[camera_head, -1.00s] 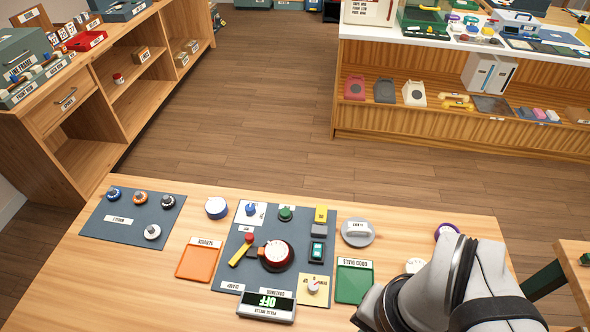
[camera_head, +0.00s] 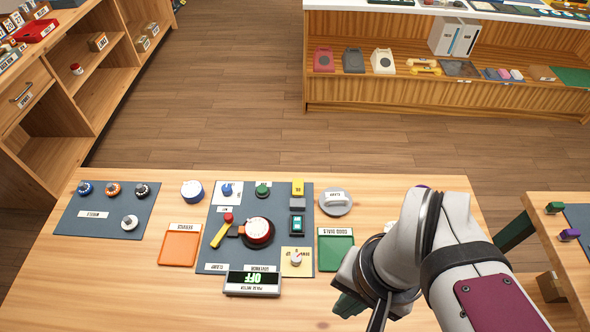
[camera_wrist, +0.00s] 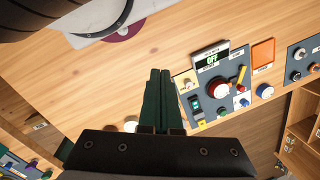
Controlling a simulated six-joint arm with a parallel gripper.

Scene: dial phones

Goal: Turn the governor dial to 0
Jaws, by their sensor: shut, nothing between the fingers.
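The governor dial (camera_head: 258,231), a large knob with a white face and red rim, sits on the dark panel (camera_head: 232,258). It also shows in the wrist view (camera_wrist: 219,89), right of my fingers. The pulse meter (camera_head: 252,283) in front of the panel reads OFF. My gripper (camera_head: 347,305) is to the right of and in front of the panel, apart from the dial. Its dark green fingers (camera_wrist: 160,75) are together and empty.
A green tray (camera_head: 336,250) lies between the panel and my arm. An orange tray (camera_head: 179,246) lies to the left. A grey round lid-like piece (camera_head: 335,201) and a small yellow-based knob (camera_head: 296,258) are nearby. The table front is mostly clear.

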